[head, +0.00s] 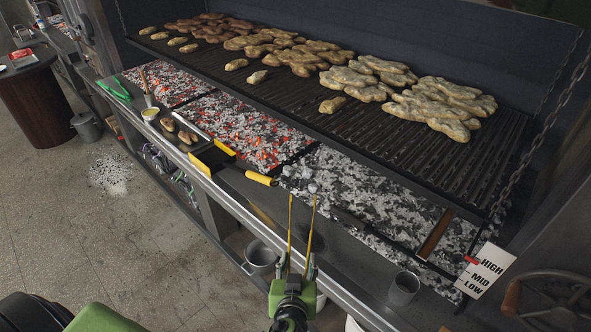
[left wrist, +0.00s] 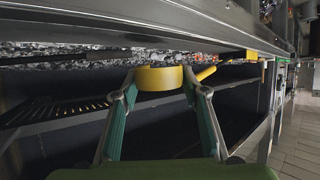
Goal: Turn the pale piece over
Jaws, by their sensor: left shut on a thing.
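My left gripper (head: 297,266) is shut on a pair of thin yellow tongs (head: 311,228) at the front of the grill. The tongs' two arms stand apart and reach up over the coal bed, short of the grate. In the left wrist view the yellow bend of the tongs (left wrist: 159,78) sits between the fingertips. A small pale piece (head: 332,104) lies alone near the grate's front edge, well beyond the tongs. Other single pieces lie to its left, so I cannot tell for certain which is the pale one. My right gripper is not in view.
Piles of meat (head: 445,105) cover the back of the grate (head: 400,145). Coals (head: 240,125) glow at left below it. A yellow-handled tool (head: 262,178) lies on the front ledge. Cups, a chain (head: 545,120) and a height sign (head: 486,270) are at right.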

